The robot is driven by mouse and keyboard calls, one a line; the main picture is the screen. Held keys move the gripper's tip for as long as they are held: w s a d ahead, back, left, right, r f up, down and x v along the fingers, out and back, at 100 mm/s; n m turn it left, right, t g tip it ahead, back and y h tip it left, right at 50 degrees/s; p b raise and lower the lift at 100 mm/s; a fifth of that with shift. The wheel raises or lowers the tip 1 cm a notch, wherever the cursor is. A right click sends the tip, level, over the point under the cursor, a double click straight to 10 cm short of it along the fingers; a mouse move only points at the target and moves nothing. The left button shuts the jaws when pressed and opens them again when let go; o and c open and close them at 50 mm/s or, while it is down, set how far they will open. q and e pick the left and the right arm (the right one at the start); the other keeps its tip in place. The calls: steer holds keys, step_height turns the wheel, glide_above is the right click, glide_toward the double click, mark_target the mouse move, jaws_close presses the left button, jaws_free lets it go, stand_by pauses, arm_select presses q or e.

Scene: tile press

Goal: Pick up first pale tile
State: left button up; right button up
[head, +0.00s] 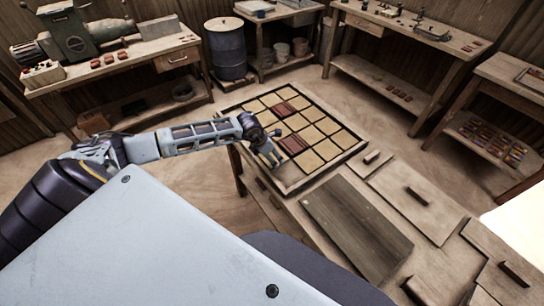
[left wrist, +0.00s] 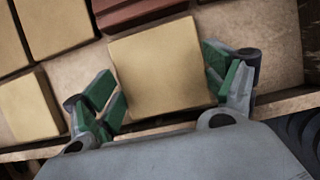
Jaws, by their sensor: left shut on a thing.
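Pale square tiles (head: 325,126) lie in rows in a wooden tray (head: 326,172) on the bench, with reddish-brown ribbed tiles (head: 293,143) among them. My left gripper (head: 269,155) is at the tray's near left edge. In the left wrist view, its green-padded fingers (left wrist: 162,82) are shut on a pale tile (left wrist: 165,66), one finger on each side. I cannot tell whether this tile is clear of the tray floor. A reddish-brown tile (left wrist: 135,10) lies just beyond it, and other pale tiles (left wrist: 55,25) lie to the left. My right gripper is not in view.
A dark flat board (head: 357,227) and lighter handled lids (head: 412,201) lie on the bench to the right of the tray. A blue drum (head: 226,50) and side benches (head: 128,68) stand behind. Floor is free around the bench.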

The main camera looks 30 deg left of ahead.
arm_select(q)
steer(key=shift+r, duration=0.15)
step_height(320, 180, up, 10)
steer(key=b, duration=0.1)
stand_by(0.5)
